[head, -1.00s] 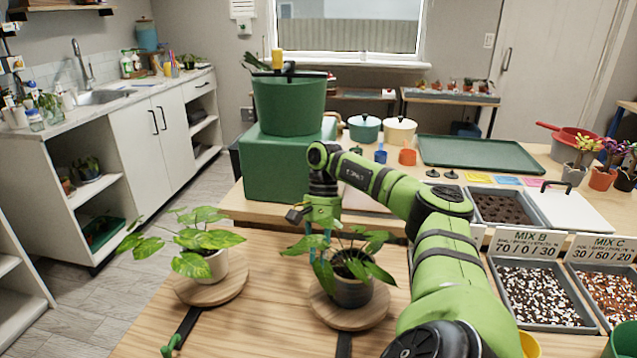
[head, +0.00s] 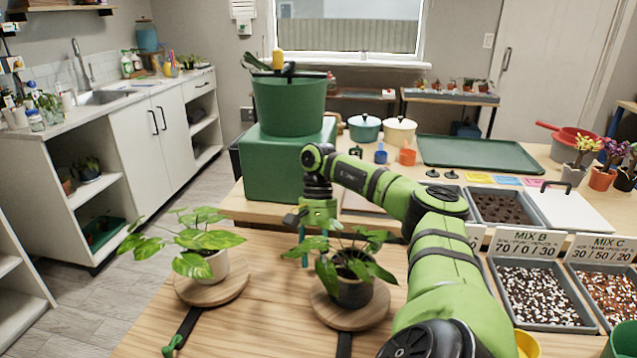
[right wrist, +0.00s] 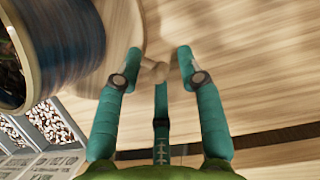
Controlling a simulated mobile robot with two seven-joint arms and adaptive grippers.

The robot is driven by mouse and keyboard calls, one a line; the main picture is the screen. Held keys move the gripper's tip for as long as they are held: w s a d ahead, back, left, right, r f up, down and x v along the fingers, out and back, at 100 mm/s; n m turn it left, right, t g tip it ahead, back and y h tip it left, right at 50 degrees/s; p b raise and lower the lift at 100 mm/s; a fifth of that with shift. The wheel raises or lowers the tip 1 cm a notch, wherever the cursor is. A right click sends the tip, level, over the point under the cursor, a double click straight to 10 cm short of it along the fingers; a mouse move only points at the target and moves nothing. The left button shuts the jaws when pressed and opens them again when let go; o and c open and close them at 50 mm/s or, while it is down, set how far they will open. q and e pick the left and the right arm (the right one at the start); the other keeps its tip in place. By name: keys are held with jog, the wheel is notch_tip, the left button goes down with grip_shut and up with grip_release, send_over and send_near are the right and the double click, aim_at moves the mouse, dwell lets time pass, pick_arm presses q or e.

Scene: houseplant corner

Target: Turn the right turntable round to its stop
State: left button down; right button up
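The right turntable (head: 347,316) is a round wooden disc on the table, carrying a dark pot (head: 354,292) with a leafy plant. My right gripper (head: 304,258) is low behind and left of this plant, with its fingers pointing down. The pot (right wrist: 70,45) is at the left of that view. My left gripper is not in view.
The left turntable (head: 212,292) holds a pale pot with a variegated plant. Dark strips (head: 185,330) lie in front of both discs, the left one with a green end. Soil trays (head: 541,296) stand at the right, and a green box (head: 285,170) behind.

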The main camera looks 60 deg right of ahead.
jog(key=shift+d+r, duration=0.1)
jog(key=shift+r, duration=0.05)
jog(key=v, duration=0.7)
dwell(0.5)
jog(key=shift+w+r, duration=0.1)
dwell(0.5)
